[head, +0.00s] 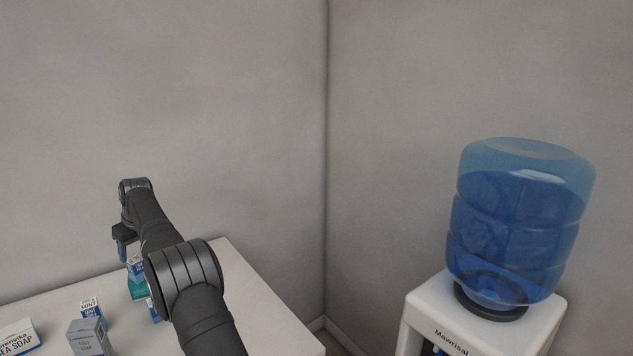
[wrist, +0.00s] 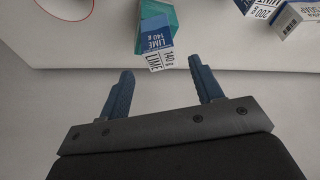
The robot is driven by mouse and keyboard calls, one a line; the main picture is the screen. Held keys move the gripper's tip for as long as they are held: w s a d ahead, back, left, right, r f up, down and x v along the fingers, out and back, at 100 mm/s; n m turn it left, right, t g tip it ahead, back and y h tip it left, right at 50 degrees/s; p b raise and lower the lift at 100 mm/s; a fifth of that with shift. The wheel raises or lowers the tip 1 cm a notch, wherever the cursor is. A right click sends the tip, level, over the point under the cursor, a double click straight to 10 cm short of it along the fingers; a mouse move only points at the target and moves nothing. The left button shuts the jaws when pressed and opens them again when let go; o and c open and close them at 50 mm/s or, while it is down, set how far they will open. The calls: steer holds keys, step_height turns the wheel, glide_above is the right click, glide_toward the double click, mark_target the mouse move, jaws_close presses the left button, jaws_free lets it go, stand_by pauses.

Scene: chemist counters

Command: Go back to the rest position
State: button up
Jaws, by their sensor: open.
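My gripper (head: 121,246) is at the left in the head view, above the back part of the white counter. In the wrist view, the two blue fingers of my gripper (wrist: 160,68) are spread apart with nothing held between them. A blue and white box marked LIME (wrist: 154,40) shows just beyond the fingertips, apart from them, with a teal item (wrist: 163,14) against it. In the head view, a blue and white box (head: 136,266) and a teal item (head: 138,290) show below my gripper, partly hidden by my arm.
On the counter (head: 262,318) are a mint box (head: 90,307), a grey box (head: 88,338) and a soap box (head: 16,338). A water cooler (head: 430,310) with a blue bottle (head: 515,225) stands at the right. Grey walls meet in a corner behind.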

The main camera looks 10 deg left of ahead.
mark_target(134, 259)
steer(key=x, duration=0.7)
steer(key=shift+s, duration=0.1)
steer(key=shift+r, duration=1.4)
